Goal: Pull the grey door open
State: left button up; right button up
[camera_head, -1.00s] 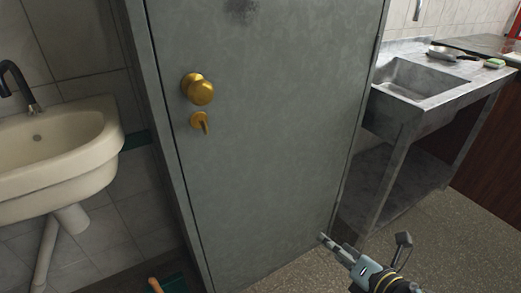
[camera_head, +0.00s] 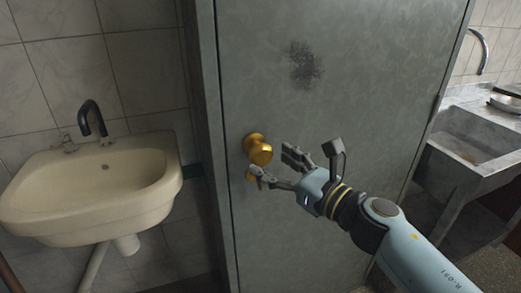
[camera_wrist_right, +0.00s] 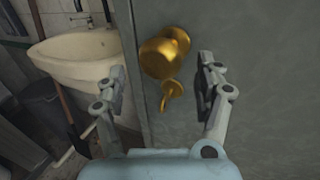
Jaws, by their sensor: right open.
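The grey door (camera_head: 330,110) fills the middle of the head view and looks shut in its frame. A round brass knob (camera_head: 258,150) sits near its left edge; in the right wrist view the knob (camera_wrist_right: 163,52) lies ahead, between the two fingers. A brass latch (camera_wrist_right: 171,92) is just below the knob, mostly hidden by a finger in the head view. My right gripper (camera_head: 272,166) is open and empty, just right of and below the knob. I see no clear contact with the knob. My left gripper is not in view.
A cream washbasin (camera_head: 95,190) with a black tap stands left of the door. Wall tiles are behind the basin. Some dark floor shows at the lower right.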

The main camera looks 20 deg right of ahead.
aim_at(266, 159)
jog(key=x, duration=0.4)
grip_shut()
dwell(0.5)
